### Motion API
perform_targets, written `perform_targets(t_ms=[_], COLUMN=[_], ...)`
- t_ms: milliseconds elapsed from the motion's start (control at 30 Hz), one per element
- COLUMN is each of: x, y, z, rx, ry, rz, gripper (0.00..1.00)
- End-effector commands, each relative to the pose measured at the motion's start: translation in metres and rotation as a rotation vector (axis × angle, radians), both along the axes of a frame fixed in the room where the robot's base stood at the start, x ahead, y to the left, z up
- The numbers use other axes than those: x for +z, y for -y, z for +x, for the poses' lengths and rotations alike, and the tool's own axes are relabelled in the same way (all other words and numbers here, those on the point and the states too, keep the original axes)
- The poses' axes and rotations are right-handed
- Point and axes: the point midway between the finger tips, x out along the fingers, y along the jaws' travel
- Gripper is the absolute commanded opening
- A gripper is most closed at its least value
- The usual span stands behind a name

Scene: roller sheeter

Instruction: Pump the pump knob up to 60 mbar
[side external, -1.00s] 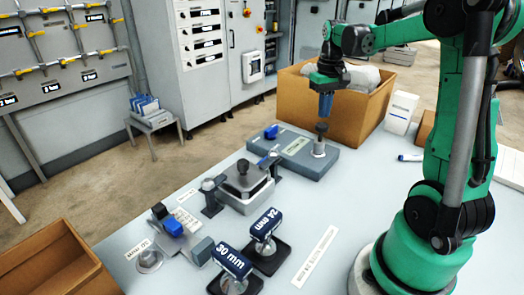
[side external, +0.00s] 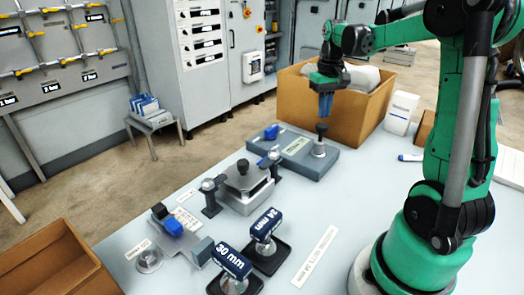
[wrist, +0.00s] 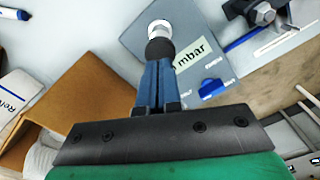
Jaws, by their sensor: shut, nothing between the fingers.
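The pump knob (side external: 321,128) is a black cap on a silver post. It stands upright at the right end of the grey pump box (side external: 318,166). A pale green label or display (side external: 297,146) lies on the box top, with a blue part (side external: 271,132) beyond it. My gripper (side external: 325,117) points down just above the knob, with its blue fingers shut and empty. In the wrist view the shut fingertips (wrist: 157,64) overlap the dark knob (wrist: 160,50). I cannot tell whether they touch it. The label there (wrist: 195,55) reads "mbar"; its left part is hidden and no value is legible.
A cardboard box (side external: 350,127) stands close behind the pump. A roller device (side external: 245,185) sits to its left, with the 24 mm (side external: 264,224) and 30 mm (side external: 233,262) blocks in front. The table between the pump and my base is mostly clear.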

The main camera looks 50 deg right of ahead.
Motion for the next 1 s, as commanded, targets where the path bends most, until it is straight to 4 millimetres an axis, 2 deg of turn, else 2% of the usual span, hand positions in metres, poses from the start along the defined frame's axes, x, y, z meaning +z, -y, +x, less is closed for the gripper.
perform_targets(t_ms=[533,1000], x=[-0.001,-0.019], y=[0.000,0.000], z=[0.000,0.000], rx=[0.000,0.000], ry=[0.000,0.000], rz=[0.000,0.000], gripper=[0.00,0.00])
